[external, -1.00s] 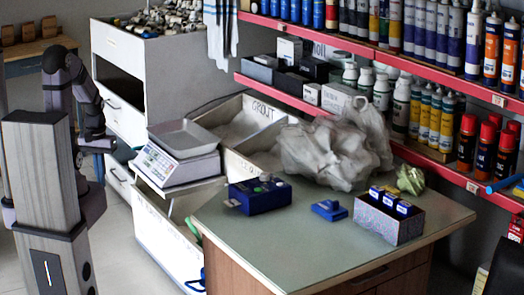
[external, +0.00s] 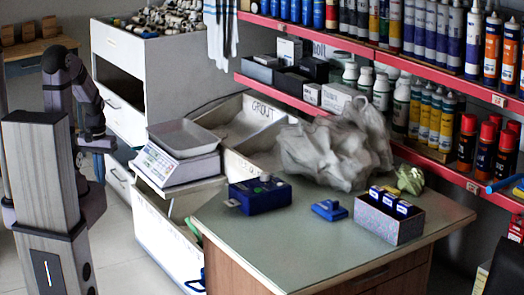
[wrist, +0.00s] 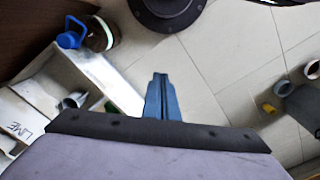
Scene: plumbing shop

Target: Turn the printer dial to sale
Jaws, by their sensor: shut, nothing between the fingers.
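The printer appears to be the dark blue box (external: 259,195) on the counter, near its left edge. Small round knobs (external: 265,177) sit on its top, but they are too small to read, and I cannot make out a sale mark. My gripper (wrist: 160,82) shows in the wrist view with its two blue fingers together, shut and empty, above a tiled floor. In the external view my arm stands at the left, folded, well away from the printer. The fingertips cannot be made out there. The printer is not seen in the wrist view.
The counter (external: 235,235) also holds a small blue block (external: 329,210), a speckled box (external: 388,222) with blue packs, and a crumpled plastic bag (external: 335,150). A scale (external: 178,160) and open bins (external: 235,125) stand between my arm and the counter. Red shelves (external: 420,155) rise behind.

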